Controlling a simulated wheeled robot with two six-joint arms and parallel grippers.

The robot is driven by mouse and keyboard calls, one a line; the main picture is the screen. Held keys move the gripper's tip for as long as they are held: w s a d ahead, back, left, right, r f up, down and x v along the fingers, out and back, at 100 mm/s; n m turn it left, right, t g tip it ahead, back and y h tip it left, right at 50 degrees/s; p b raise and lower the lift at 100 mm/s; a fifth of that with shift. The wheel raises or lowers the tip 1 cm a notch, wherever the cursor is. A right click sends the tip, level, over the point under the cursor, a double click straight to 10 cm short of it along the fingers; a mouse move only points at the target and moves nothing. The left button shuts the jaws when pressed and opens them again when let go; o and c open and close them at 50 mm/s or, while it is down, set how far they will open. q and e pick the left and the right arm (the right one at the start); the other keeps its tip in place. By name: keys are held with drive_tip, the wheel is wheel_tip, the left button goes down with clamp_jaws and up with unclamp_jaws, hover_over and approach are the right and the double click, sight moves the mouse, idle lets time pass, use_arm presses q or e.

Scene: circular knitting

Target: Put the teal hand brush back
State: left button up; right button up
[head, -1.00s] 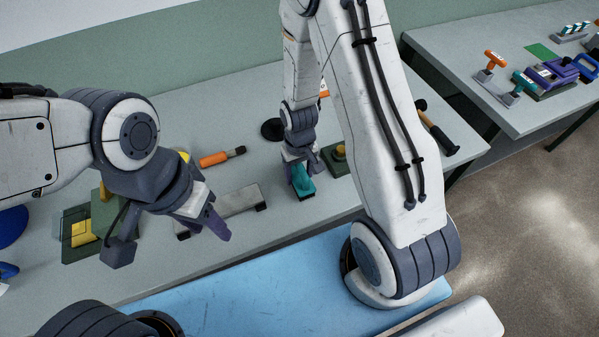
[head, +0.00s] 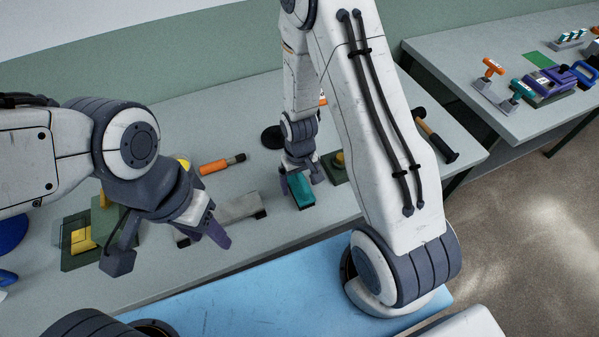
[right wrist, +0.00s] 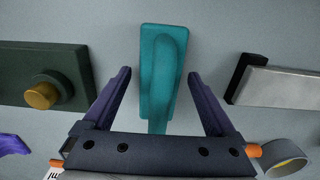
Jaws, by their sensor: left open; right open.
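The teal hand brush (head: 302,191) lies on the grey table near its front edge, just below my right gripper (head: 301,177) in the head view. In the right wrist view the brush (right wrist: 163,72) lies lengthwise between the two spread purple fingers of my right gripper (right wrist: 160,95), with visible room on both sides. The right gripper is open and holds nothing. My left gripper (head: 172,243) is open and empty over the left part of the table, in front of the grey bar.
A grey bar (head: 238,207) lies left of the brush. A dark green block with a brass knob (right wrist: 40,92) is on its other side. An orange-handled tool (head: 215,165) lies behind. A hammer (head: 437,137) lies at the right end. A second table (head: 450,62) stands at the right.

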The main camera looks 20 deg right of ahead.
wheel_tip(320, 180, up, 12)
drive_tip(key=shift+a+f+b, duration=0.1)
drive_tip(key=shift+b, duration=0.6)
drive_tip(key=s+a+r+n, duration=0.3)
drive_tip(key=s+a+r, duration=0.2)
drive_tip(key=s, duration=0.4)
drive_tip(key=s+a+r+n+y, duration=0.1)
drive_tip(key=s+a+r+n, duration=0.2)
drive_tip(key=s+a+r, duration=0.3)
drive_tip(key=s+a, duration=0.1)
drive_tip(key=s, duration=0.1)
drive_tip(key=shift+s+a+n, duration=0.15)
drive_tip(key=shift+s+n, duration=0.25)
